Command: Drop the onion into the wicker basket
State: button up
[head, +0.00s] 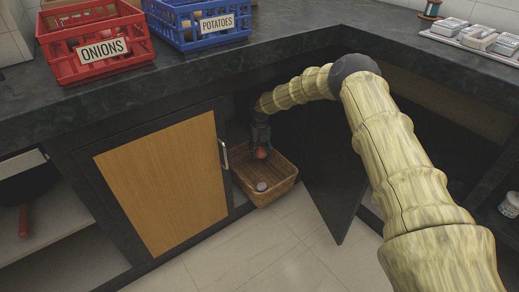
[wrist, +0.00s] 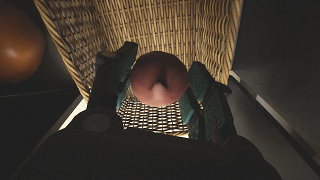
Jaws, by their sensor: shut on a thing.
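A round reddish onion (head: 260,153) is held in my gripper (head: 261,143), which reaches down into the open corner cabinet. In the wrist view the onion (wrist: 160,78) sits between the two dark green fingers of my gripper (wrist: 160,85), shut on both its sides. The wicker basket (head: 281,189) stands below, partly inside the cabinet opening. In the wrist view the woven wall and bottom of the basket (wrist: 190,28) show behind and under the onion. The exact height of the onion over the basket bottom is hard to tell.
A small pale round thing (head: 262,186) lies in the basket. An orange-brown round thing (wrist: 18,45) is outside it. An open dark cabinet door (head: 335,190) stands right of the basket. A red ONIONS crate (head: 100,46) and blue POTATOES crate (head: 212,25) stand on the counter.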

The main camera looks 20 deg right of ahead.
aim_at(260, 156)
jog(key=shift+f+b, duration=0.8)
jog(key=shift+f, duration=0.95)
jog(key=shift+a, duration=0.1)
jog(key=o, duration=1.1)
jog(key=shift+o, duration=0.2)
jog(key=shift+r, duration=0.1)
